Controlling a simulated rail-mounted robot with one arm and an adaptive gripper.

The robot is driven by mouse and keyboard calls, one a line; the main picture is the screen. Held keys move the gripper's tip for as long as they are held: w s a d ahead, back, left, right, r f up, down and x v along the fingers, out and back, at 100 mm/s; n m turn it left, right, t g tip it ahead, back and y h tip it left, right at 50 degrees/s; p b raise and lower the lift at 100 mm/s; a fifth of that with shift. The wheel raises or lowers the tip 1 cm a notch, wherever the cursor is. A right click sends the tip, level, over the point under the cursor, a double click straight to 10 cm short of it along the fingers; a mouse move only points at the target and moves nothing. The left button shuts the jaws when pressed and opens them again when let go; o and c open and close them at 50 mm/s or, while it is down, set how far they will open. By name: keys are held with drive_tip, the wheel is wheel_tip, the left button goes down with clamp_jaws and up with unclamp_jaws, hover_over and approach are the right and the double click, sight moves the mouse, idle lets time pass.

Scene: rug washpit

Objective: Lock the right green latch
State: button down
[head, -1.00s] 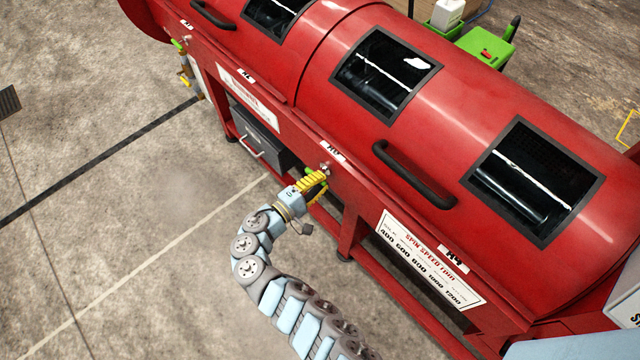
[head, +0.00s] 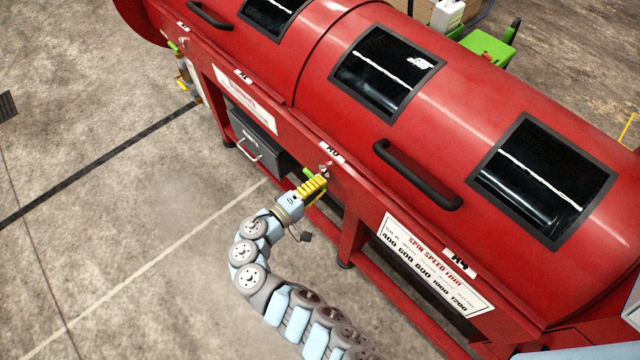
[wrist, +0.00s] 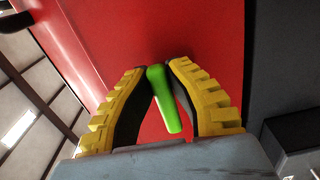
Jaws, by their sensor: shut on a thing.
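The right green latch (head: 309,173) is on the front of the red machine, just under a small label. Its green handle (wrist: 164,100) shows in the wrist view between the two yellow-ribbed fingers. My gripper (head: 318,184) is shut on this handle, and its fingertips (wrist: 157,76) close on it from both sides near the red panel. In the head view the fingers hide much of the latch, and only a short green piece sticks out at their upper left. Another green latch (head: 173,45) is at the far left end of the same front rail.
The red machine (head: 330,120) has dark windows and a black handle (head: 415,175) above the latch. A grey drawer box (head: 257,135) sits under the rail to the left. A spin speed sign (head: 435,262) is on the right. The floor in front is open.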

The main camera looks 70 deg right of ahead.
drive_tip(key=c, duration=1)
unclamp_jaws()
drive_tip(key=shift+d, duration=0.1)
drive_tip(key=v, duration=1.2)
